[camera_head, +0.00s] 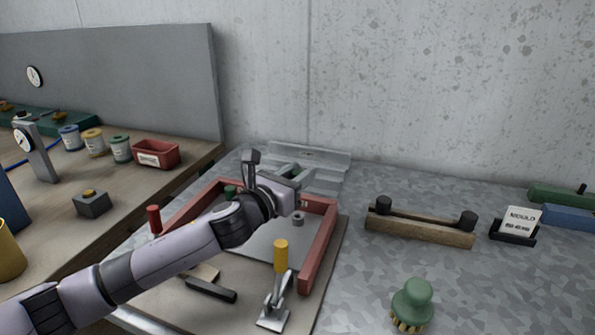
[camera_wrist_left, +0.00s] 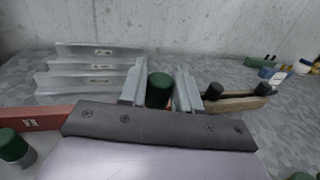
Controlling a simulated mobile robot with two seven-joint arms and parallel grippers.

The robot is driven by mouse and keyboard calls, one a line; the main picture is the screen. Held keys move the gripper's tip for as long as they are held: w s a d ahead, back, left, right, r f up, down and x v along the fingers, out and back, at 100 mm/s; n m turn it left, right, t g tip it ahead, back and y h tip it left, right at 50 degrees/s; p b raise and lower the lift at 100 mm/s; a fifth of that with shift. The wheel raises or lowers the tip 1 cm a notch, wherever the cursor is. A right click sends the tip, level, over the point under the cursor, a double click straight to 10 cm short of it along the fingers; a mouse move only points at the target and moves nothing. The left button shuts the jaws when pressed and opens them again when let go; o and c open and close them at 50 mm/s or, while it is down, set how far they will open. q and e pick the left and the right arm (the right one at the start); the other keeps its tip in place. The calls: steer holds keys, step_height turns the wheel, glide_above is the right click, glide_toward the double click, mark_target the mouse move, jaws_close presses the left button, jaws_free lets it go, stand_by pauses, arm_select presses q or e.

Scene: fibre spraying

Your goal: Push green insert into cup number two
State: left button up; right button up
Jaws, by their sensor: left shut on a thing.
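My left gripper (camera_head: 294,171) is shut on a green insert, a dark green cylinder (camera_wrist_left: 158,89) that stands upright between the fingers in the left wrist view. The gripper is over the far side of a red frame (camera_head: 320,245) on the bench. Another green piece (camera_head: 230,191) shows at the frame's far left; in the wrist view a green cylinder (camera_wrist_left: 13,146) sits in a grey cup beside a label that seems to read 1. A small grey cup (camera_head: 298,217) stands inside the frame, near its right side. Whether the held insert touches a cup is hidden. My right gripper is not in view.
A toggle clamp with a yellow handle (camera_head: 281,256) stands at the frame's front, with a red handle (camera_head: 153,219) at its left. Stepped metal plates (camera_wrist_left: 95,69) lie behind. A wooden holder (camera_head: 420,228), sign (camera_head: 520,222) and green brush (camera_head: 413,302) are to the right.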

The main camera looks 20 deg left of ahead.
arm_select(q)
steer(key=shift+f+b, duration=1.25)
steer(key=shift+f, duration=0.85)
steer(key=shift+p, duration=0.75)
steer(key=shift+f+b, duration=1.2)
steer(key=shift+f, duration=0.5)
steer(key=o, duration=1.1)
steer(key=v, duration=0.5)
steer(key=shift+s+a, duration=0.1)
steer(key=shift+s, duration=0.05)
steer(key=shift+v, duration=0.9)
